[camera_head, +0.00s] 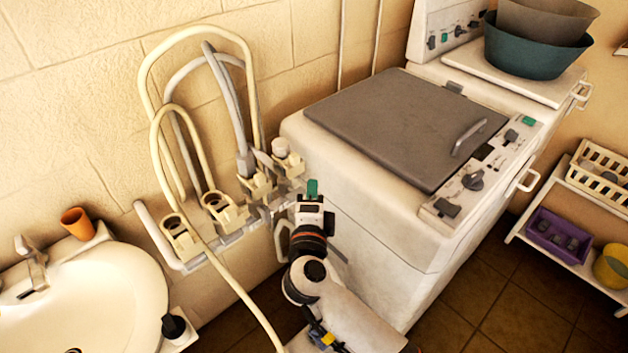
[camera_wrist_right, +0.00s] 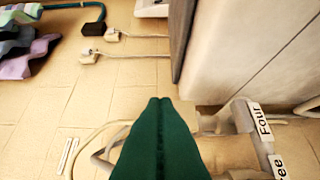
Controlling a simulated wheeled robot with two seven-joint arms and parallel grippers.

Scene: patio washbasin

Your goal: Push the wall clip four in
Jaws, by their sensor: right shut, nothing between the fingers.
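My left gripper is not in view.
Several cream clips (camera_head: 222,213) line the rail (camera_head: 160,240), with looped hoses (camera_head: 150,75) above and one trailing down in front. The white washing machine (camera_head: 370,215) stands close right of my gripper. A washbasin (camera_head: 100,290) is at left, a shelf (camera_head: 552,205) at right.

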